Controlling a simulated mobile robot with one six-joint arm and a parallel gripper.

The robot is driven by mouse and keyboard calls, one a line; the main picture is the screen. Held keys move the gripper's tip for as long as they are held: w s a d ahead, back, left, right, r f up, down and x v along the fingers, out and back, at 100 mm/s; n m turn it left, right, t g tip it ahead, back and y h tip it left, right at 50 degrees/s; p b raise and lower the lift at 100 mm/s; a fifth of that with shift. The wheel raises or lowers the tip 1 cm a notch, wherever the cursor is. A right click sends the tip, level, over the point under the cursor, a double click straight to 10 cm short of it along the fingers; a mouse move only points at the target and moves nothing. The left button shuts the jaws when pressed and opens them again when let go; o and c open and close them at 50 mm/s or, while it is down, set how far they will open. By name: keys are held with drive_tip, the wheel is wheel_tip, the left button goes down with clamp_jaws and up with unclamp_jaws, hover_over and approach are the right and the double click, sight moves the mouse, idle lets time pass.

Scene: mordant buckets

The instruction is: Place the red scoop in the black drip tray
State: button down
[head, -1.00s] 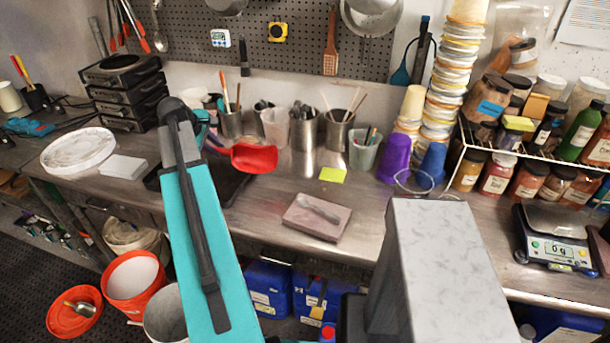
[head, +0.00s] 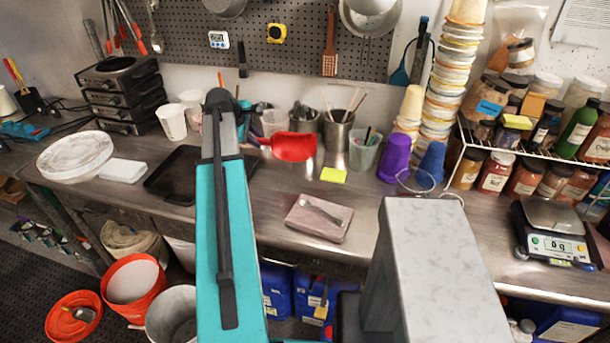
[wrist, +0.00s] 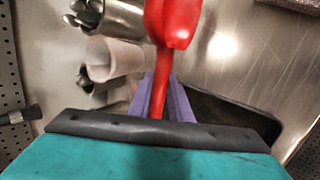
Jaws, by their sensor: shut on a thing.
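The red scoop (head: 294,146) is held up off the bench, to the right of my arm's end in the head view. In the wrist view the red scoop (wrist: 172,28) points away from me, its handle between the purple-grey fingers of my gripper (wrist: 155,98). My gripper is shut on the handle; in the head view the fingers are mostly hidden behind my arm. The black drip tray (head: 172,178) lies flat on the bench to the left of my arm, its right part hidden by the arm. It shows partly in the wrist view (wrist: 232,112), under and right of the gripper.
Metal cups (head: 338,130) with tools stand along the back. White cups (head: 172,122) stand behind the tray, a white block (head: 122,170) left of it. A pinkish slab (head: 318,218) with a spoon lies on the bench to the right.

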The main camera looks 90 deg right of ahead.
drive_tip(key=shift+f, duration=0.15)
drive_tip(key=shift+f+p, duration=1.05)
drive_tip(key=shift+f, duration=1.95)
drive_tip(key=shift+f+p, duration=0.65)
drive_tip(key=shift+f, duration=1.2)
drive_tip(key=shift+f, duration=0.1)
drive_tip(key=c, duration=1.6)
unclamp_jaws()
drive_tip(key=shift+b+v, duration=1.7)
drive_tip(key=shift+v, duration=4.4)
